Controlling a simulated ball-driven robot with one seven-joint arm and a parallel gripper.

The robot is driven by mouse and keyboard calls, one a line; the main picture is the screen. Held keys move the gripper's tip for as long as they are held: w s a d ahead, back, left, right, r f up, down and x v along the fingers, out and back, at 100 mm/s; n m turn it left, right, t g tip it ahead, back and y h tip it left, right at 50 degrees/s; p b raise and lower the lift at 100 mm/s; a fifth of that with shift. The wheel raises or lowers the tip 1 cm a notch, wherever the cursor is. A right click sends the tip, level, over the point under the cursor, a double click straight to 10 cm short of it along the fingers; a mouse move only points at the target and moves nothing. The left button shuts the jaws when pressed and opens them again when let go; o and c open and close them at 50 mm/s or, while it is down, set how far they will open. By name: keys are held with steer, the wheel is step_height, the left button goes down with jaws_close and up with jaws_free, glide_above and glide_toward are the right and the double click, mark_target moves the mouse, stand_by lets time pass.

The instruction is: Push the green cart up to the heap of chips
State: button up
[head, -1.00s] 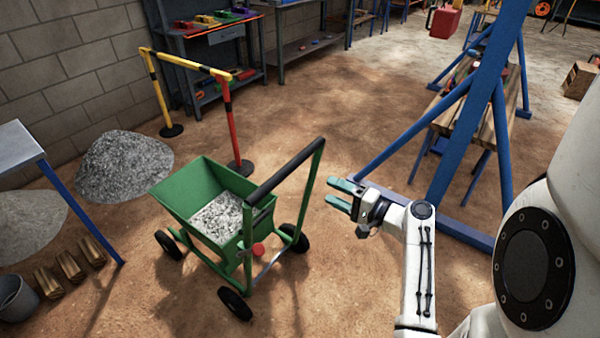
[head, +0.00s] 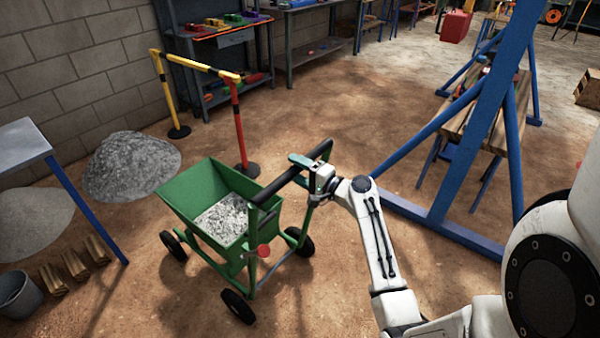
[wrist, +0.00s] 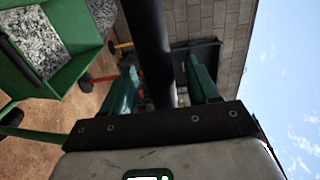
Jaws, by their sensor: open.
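The green cart (head: 176,196) stands on the dirt floor left of centre, with grey chips (head: 226,218) in its tub and a black push bar (head: 276,184) on its right side. The heap of chips (head: 131,163) lies beyond the cart to the upper left, with a strip of floor between them. My gripper (head: 303,164) is at the push bar. In the wrist view, the black bar (wrist: 150,45) runs between the two teal fingers of my open gripper (wrist: 163,90). I cannot tell whether the fingers touch the bar.
A yellow and red barrier (head: 205,68) stands behind the heap and cart. A metal table (head: 22,146), wooden blocks (head: 75,265) and a bucket (head: 18,294) are at the left. A blue frame (head: 480,120) stands at the right.

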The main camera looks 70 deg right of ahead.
steer(key=shift+w, duration=0.25)
jaws_close()
stand_by(0.5)
stand_by(0.9)
